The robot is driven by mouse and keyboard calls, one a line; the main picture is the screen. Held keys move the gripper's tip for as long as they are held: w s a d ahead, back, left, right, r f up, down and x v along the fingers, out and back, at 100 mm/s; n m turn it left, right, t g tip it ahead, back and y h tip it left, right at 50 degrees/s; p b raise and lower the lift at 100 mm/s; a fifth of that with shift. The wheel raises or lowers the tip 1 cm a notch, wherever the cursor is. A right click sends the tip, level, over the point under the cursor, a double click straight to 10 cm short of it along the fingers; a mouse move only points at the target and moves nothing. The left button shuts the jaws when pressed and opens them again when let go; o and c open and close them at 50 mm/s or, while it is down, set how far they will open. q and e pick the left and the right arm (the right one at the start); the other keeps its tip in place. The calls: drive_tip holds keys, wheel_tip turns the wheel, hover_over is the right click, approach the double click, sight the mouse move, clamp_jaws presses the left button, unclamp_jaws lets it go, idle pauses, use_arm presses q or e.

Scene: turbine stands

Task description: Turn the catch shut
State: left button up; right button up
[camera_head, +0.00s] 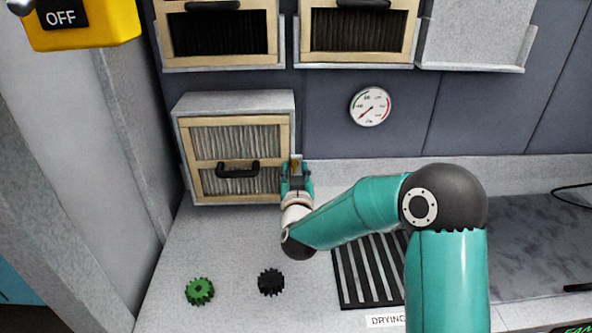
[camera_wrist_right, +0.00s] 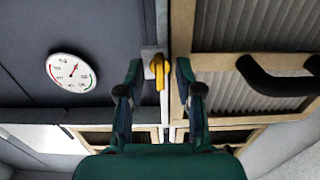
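The yellow catch (camera_wrist_right: 158,72) sits at the edge of a filter housing with a wooden-framed, pleated filter (camera_head: 236,140) and a black handle (camera_head: 238,169). In the head view the catch is a small yellow spot (camera_head: 295,163), mostly hidden by my right gripper (camera_head: 297,178). In the wrist view the right gripper (camera_wrist_right: 158,75) has its two fingers apart, one on each side of the catch, with a gap visible beside it. I cannot tell whether a fingertip touches it. My left gripper is not in view.
A round gauge (camera_head: 370,106) is on the wall to the right. Other filter housings (camera_head: 358,32) hang above. A green gear (camera_head: 200,291), a black gear (camera_head: 271,282) and a slotted drying rack (camera_head: 362,275) are on the counter below. A yellow OFF box (camera_head: 100,30) is at upper left.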

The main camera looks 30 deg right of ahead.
drive_tip(key=shift+w+d, duration=0.15)
drive_tip(key=shift+w, duration=0.05)
drive_tip(key=shift+b, duration=0.35)
idle(0.4)
clamp_jaws()
